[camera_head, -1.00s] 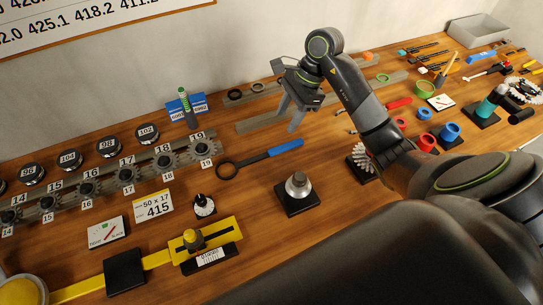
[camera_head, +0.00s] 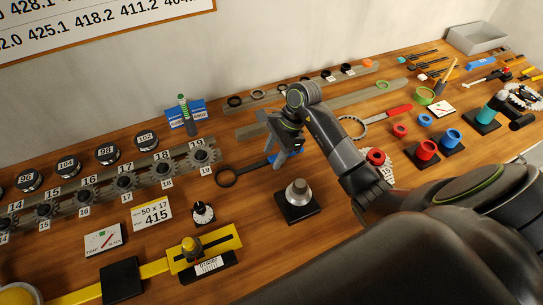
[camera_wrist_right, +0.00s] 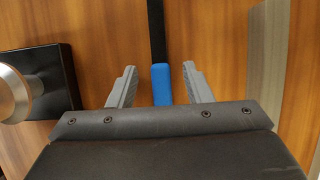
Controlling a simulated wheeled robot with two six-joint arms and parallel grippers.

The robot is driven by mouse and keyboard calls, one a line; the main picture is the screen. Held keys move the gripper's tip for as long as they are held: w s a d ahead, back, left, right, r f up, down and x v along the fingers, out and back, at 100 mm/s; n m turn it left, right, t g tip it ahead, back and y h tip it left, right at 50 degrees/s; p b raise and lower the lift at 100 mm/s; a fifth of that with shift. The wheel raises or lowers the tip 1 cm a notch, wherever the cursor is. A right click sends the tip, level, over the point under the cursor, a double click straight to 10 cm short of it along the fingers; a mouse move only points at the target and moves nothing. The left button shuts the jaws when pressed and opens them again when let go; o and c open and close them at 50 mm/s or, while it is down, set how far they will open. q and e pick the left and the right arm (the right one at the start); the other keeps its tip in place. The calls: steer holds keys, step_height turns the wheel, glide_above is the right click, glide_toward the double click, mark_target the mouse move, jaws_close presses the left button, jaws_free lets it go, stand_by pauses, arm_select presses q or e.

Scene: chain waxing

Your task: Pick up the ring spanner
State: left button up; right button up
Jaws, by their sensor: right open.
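The ring spanner, with a black ring and shaft (camera_head: 229,177) and a blue handle, lies on the bench. Its handle is partly hidden by my right gripper (camera_head: 283,157) in the head view. In the right wrist view the blue handle (camera_wrist_right: 162,85) lies between the two open grey fingers of my right gripper (camera_wrist_right: 161,80), with a gap on each side. The fingers are apart from it and hold nothing. My left gripper is not in view.
A metal knob on a black base (camera_head: 298,195) stands close to the handle, and also shows in the right wrist view (camera_wrist_right: 30,88). A grey rail (camera_head: 250,129) runs behind. A red-handled tool (camera_head: 392,111) lies to the right. Sprockets (camera_head: 163,169) stand at left.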

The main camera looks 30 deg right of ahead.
steer(key=shift+f+b, duration=0.2)
steer(key=shift+b, duration=0.1)
stand_by(0.4)
steer(key=shift+c, duration=0.3)
jaws_close()
